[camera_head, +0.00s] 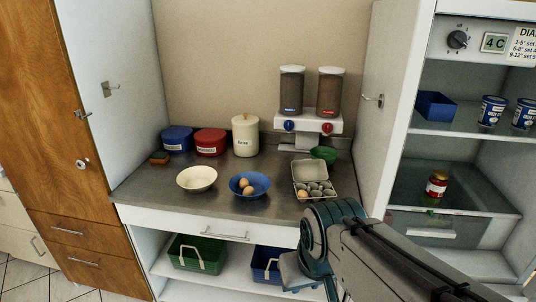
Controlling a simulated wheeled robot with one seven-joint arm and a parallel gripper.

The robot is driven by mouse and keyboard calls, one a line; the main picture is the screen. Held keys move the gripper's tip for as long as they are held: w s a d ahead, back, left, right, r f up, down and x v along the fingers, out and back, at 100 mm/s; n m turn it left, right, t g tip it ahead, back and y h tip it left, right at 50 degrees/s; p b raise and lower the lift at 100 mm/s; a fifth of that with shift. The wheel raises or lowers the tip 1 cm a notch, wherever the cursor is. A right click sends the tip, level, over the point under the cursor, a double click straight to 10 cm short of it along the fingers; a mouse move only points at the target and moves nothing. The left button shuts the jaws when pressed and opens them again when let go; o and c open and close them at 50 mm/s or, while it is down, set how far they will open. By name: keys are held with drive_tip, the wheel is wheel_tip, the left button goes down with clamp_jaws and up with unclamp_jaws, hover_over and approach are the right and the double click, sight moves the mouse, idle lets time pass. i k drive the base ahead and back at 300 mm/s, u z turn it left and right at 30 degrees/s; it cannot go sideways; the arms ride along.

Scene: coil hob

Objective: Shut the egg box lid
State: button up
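The grey egg box (331,196) stands on the right part of the metal counter. Its lid (304,171) is open, raised at the back of the box. Several eggs, brown and greyish, sit in the cups of the lower tray. My arm reaches in from the lower right, and its teal wrist is just in front of the egg box in the picture. My gripper (295,274) seems to hang below the wrist, in front of the counter and lower than its top. Its fingers are not clear, so I cannot tell whether it is open.
A blue bowl (261,183) with brown eggs and a cream bowl (196,178) stand left of the box. A green bowl (324,153) and a twin dispenser (310,121) are behind it. Canisters (245,136) line the back left. An open fridge (470,157) stands at right.

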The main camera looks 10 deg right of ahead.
sight(304, 170)
drive_tip(key=i, duration=1.1)
drive_tip(key=z, duration=0.7)
